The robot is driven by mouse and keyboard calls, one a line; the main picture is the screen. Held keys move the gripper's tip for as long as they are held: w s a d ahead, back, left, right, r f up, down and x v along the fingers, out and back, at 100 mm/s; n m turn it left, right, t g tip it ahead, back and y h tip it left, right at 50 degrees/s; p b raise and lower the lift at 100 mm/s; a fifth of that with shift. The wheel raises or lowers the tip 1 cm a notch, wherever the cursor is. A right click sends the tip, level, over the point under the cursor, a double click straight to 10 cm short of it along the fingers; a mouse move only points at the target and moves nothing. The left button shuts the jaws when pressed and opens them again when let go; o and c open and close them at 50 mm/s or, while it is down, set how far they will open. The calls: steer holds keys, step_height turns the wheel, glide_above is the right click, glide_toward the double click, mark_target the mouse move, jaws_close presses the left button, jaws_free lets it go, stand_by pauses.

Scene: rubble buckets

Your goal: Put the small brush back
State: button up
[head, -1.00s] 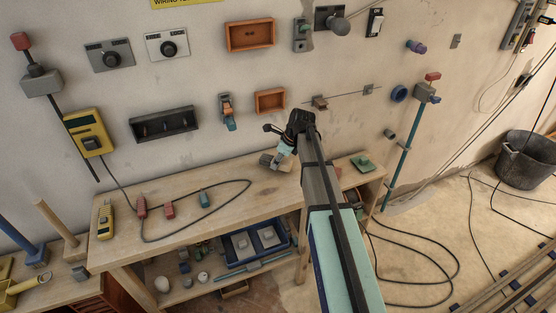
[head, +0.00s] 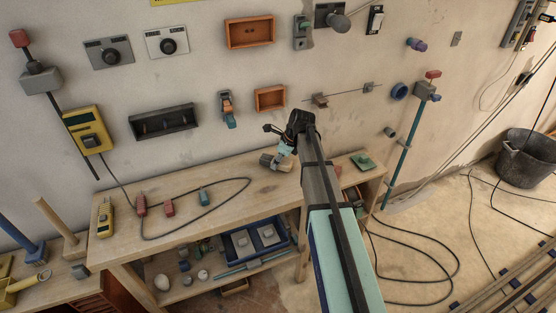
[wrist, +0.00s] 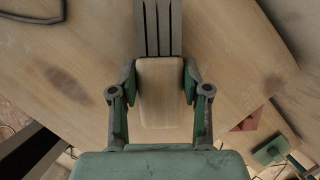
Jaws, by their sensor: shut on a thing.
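The small brush has a pale wooden block (wrist: 160,88) and dark grey bristles in long strips, which point to the top of the wrist view. In the head view the brush (head: 272,161) shows at the back edge of the wooden workbench (head: 165,203), near the wall. My gripper (wrist: 159,85) is shut on the wooden block, with one finger on each side. My gripper also shows in the head view (head: 284,152), partly hidden by my arm. I cannot tell whether the brush touches the bench top.
A green block (head: 362,161) lies at the bench's right end. Red and teal blocks, a cable and a yellow meter (head: 105,217) lie at its left. On the wall above hang an orange tray (head: 270,98) and a dark tray (head: 163,122). A blue crate (head: 240,258) sits below.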

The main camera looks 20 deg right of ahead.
steer(key=shift+f, duration=0.2)
steer(key=o, duration=1.4)
steer(key=shift+c, duration=0.2)
steer(key=v, duration=1.2)
